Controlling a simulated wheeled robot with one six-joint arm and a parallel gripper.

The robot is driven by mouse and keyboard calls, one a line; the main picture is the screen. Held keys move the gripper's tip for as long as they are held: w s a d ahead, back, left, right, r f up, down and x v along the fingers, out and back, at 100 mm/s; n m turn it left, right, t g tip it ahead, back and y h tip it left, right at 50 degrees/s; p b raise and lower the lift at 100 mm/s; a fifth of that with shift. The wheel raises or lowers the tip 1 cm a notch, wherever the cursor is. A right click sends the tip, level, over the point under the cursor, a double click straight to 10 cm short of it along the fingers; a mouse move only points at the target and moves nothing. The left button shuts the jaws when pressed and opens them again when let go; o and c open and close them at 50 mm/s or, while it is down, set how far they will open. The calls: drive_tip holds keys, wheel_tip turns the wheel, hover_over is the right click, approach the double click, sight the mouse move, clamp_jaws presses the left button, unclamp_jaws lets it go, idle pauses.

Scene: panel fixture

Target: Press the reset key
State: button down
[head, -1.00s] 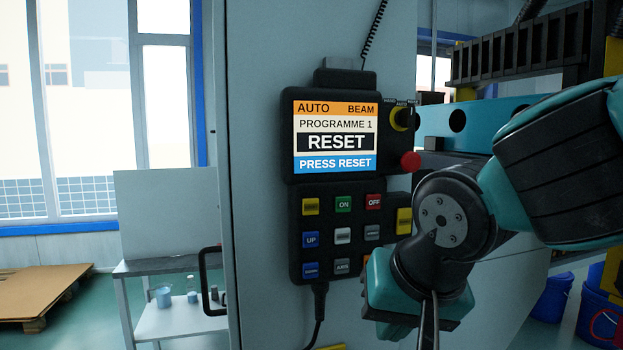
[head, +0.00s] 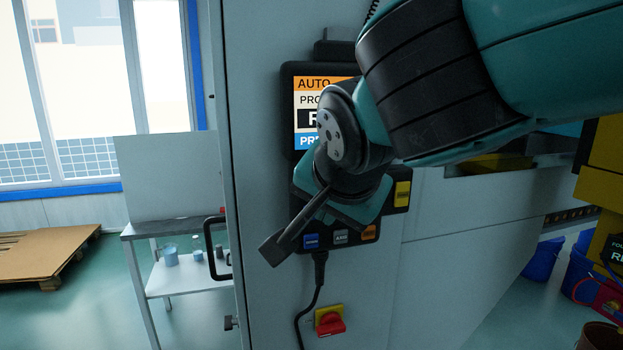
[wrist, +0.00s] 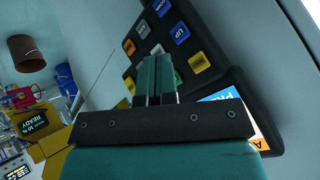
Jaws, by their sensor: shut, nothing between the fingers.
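A black control pendant (head: 296,172) hangs on the pale cabinet, with a screen (head: 305,85) on top that my arm partly covers. Below the screen, a blue key (head: 311,241), a grey AXIS key (head: 340,237), an orange key (head: 368,233) and a yellow key (head: 403,194) show. I cannot read which is the reset key. In the wrist view the orange key (wrist: 129,47) lies just left of the fingertips. My gripper (wrist: 159,60) is shut and empty, over the keypad; contact cannot be judged. In the head view its fingertips are hidden.
A red rotary switch (head: 330,323) on yellow is below the pendant, beside the hanging cable (head: 299,320). A black door handle (head: 210,248) stands out at left. A yellow machine part (head: 605,160) and blue buckets (head: 540,262) are at right.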

drive_tip(key=w+a+p, duration=0.1)
drive_tip(key=w, duration=0.5)
drive_tip(key=shift+a+p, duration=0.3)
drive_tip(key=shift+a, duration=0.05)
drive_tip(key=shift+w, duration=0.15)
idle(1.6)
drive_tip(key=shift+w+a, duration=0.1)
drive_tip(key=shift+w, duration=0.2)
drive_tip(key=shift+w+a, duration=0.15)
drive_tip(key=shift+w, duration=0.25)
idle(0.6)
drive_tip(key=shift+s, duration=0.1)
drive_tip(key=shift+s+d+b, duration=0.25)
drive_tip(key=shift+s+b, duration=0.2)
drive_tip(key=shift+s, duration=0.25)
drive_tip(key=shift+s, duration=0.1)
drive_tip(key=shift+s+d+b, duration=0.25)
drive_tip(key=shift+s+b, duration=0.1)
drive_tip(key=shift+s, duration=0.4)
drive_tip(key=shift+s+d+b, duration=0.2)
drive_tip(key=shift+s+b, duration=0.2)
drive_tip(key=shift+s, duration=0.4)
drive_tip(key=shift+s+d+b, duration=0.25)
drive_tip(key=shift+s+b, duration=0.1)
drive_tip(key=shift+s, duration=0.4)
